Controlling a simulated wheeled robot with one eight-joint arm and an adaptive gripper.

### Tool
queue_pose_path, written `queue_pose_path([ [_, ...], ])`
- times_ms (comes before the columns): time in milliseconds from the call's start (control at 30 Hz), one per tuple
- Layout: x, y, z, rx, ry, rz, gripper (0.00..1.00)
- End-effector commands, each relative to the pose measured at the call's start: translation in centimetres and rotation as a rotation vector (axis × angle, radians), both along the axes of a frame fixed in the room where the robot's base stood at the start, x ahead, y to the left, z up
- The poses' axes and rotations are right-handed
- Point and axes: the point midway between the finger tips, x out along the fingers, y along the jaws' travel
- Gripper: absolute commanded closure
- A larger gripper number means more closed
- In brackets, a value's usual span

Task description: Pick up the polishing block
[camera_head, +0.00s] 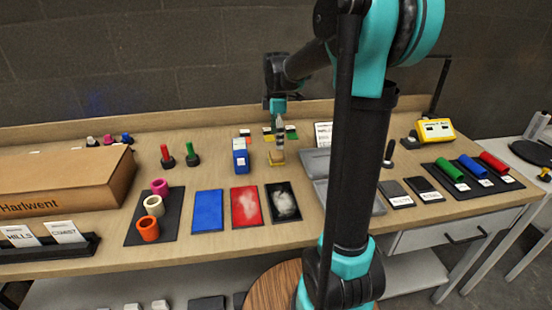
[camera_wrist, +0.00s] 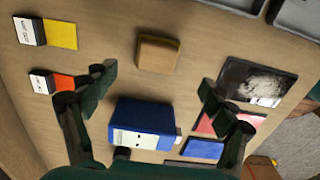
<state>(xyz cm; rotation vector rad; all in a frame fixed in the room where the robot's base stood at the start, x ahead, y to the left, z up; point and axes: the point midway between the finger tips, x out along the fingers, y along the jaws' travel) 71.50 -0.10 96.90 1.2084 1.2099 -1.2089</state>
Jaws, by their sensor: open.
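A tan block (camera_wrist: 158,53), which looks like the polishing block, lies flat on the wooden bench in the wrist view. It also shows in the head view (camera_head: 277,158), just below the end of my arm. My gripper (camera_wrist: 157,84) is open and empty above the bench, its two dark green fingers spread wide. In the wrist view the tan block lies a little above the line between the fingertips, apart from both. A blue box (camera_wrist: 145,120) with a white label sits below that line; in the head view this box (camera_head: 240,158) stands left of the tan block.
Blue (camera_head: 207,210), red (camera_head: 246,207) and black-framed white-smeared (camera_head: 284,202) panels lie in front. A grey tray (camera_head: 316,164) is close on the right. Small cards with coloured patches lie behind. A cardboard box (camera_head: 60,182) fills the left side.

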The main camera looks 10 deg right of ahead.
Motion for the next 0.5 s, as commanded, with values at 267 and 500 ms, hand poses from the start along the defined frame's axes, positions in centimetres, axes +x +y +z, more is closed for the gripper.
queue_pose_path([
  [267, 0.0, 0.0, -2.5, 0.0, 0.0, -0.001, 0.16],
  [500, 0.5, 0.1, -5.4, 0.0, 0.0, -0.001, 0.16],
])
